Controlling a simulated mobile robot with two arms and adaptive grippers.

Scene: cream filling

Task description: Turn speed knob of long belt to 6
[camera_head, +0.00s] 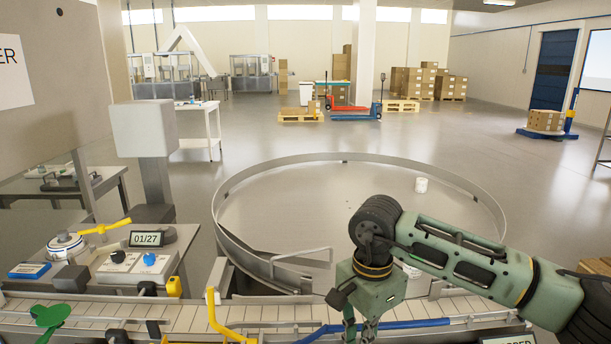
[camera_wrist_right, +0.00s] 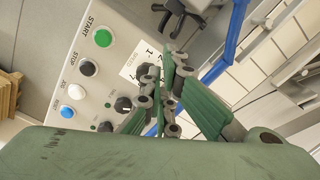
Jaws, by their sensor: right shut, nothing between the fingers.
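In the right wrist view, a grey control box (camera_wrist_right: 75,150) carries a green START button (camera_wrist_right: 103,38), a black STOP button (camera_wrist_right: 87,67), a white button (camera_wrist_right: 76,91) and a blue button (camera_wrist_right: 66,112). A black knob with a white mark (camera_wrist_right: 123,104) sits beside the fingers. A white label with numbers (camera_wrist_right: 130,72) is partly covered by my right gripper (camera_wrist_right: 168,75), which is shut and empty in front of the panel. I cannot tell whether it touches a knob. In the head view the right gripper (camera_head: 361,328) is at the bottom edge. My left gripper is not in view.
A conveyor belt (camera_head: 180,318) with a blue rail (camera_head: 400,325) and yellow handles crosses the front. A round table (camera_head: 300,190) with a metal rim stands behind it, holding a white cup (camera_head: 421,185).

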